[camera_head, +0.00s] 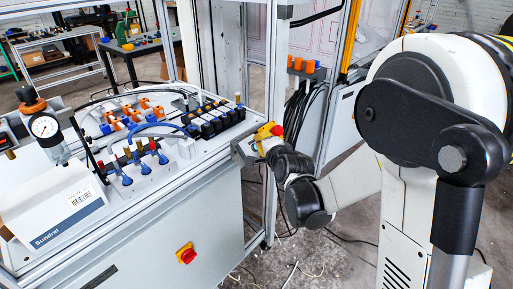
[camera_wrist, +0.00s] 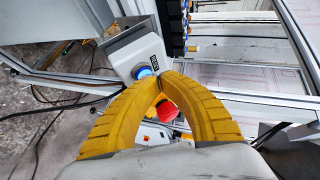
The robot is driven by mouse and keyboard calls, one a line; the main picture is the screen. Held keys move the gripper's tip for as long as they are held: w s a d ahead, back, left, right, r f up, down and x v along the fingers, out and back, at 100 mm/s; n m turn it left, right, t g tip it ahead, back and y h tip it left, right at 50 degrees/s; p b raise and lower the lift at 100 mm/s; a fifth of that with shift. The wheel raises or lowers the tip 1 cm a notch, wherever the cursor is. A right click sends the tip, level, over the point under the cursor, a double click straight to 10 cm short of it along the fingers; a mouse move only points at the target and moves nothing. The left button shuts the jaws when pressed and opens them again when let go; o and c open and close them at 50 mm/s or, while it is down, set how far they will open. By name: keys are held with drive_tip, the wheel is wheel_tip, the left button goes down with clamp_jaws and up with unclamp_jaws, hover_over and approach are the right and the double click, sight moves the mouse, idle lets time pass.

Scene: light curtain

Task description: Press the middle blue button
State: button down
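A blue button (camera_wrist: 144,72) sits on the face of a small grey control box (camera_wrist: 132,50) in the wrist view. Only one blue button shows there; my fingertips may cover part of the box face. My gripper (camera_wrist: 161,77) has two curved yellow fingers whose tips meet just right of the blue button. It looks shut with nothing held. Whether the tips touch the button or the box I cannot tell. In the head view my gripper (camera_head: 262,147) is at the grey control box (camera_head: 243,152) on the bench's right corner; the blue button is hidden there.
A red knob (camera_wrist: 167,110) on yellow shows between my fingers. The bench (camera_head: 160,225) carries blue-handled valves, a gauge (camera_head: 45,126) and a white Sundrel box (camera_head: 55,208). A red stop button (camera_head: 186,254) is on its front. A metal frame post (camera_head: 271,120) stands close to my gripper.

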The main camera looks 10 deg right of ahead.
drive_tip(key=shift+w+a+f, duration=0.1)
drive_tip(key=shift+w+f, duration=0.05)
drive_tip(key=shift+f, duration=0.05)
idle(0.6)
drive_tip(key=shift+s+d+r, duration=0.3)
drive_tip(key=shift+s+r, duration=0.2)
drive_tip(key=shift+r, duration=0.1)
drive_tip(key=shift+p, duration=0.3)
drive_tip(key=s+d+r+p, duration=0.2)
drive_tip(key=s+r, duration=0.1)
drive_tip(key=shift+r+p, duration=0.25)
drive_tip(key=shift+p, duration=0.05)
idle(0.4)
